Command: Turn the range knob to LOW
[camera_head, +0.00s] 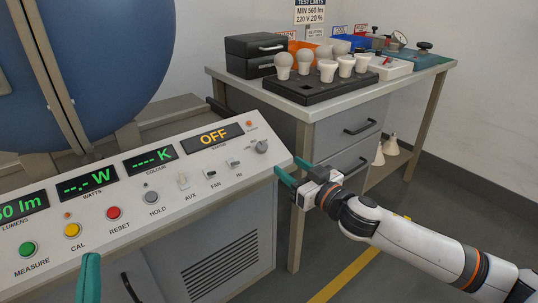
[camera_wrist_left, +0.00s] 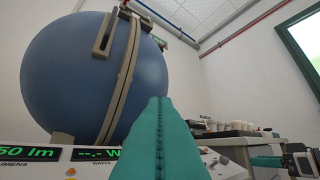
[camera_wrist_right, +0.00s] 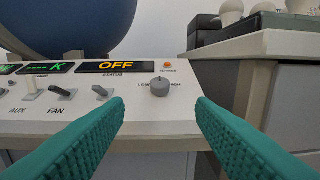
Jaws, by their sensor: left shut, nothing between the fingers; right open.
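The range knob (camera_head: 261,146) is a small grey dial at the right end of the sloped white console (camera_head: 215,180). In the right wrist view the knob (camera_wrist_right: 160,86) sits centred beyond my fingertips, with LOW printed at its left. I cannot tell its pointer direction surely. My right gripper (camera_head: 290,168) is open at the console's right edge. Its two teal fingers (camera_wrist_right: 160,108) are spread, apart from the knob, with nothing between them. My left gripper (camera_head: 90,276) is shut and empty in front of the console's left part; its fingers (camera_wrist_left: 158,135) also show in the left wrist view.
Switches (camera_head: 210,173) and coloured buttons (camera_head: 72,230) line the console left of the knob. The display (camera_head: 212,136) reads OFF. A blue sphere (camera_head: 110,50) stands behind. A bench (camera_head: 340,115) at the right holds bulbs in a black tray (camera_head: 320,92). Floor between is open.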

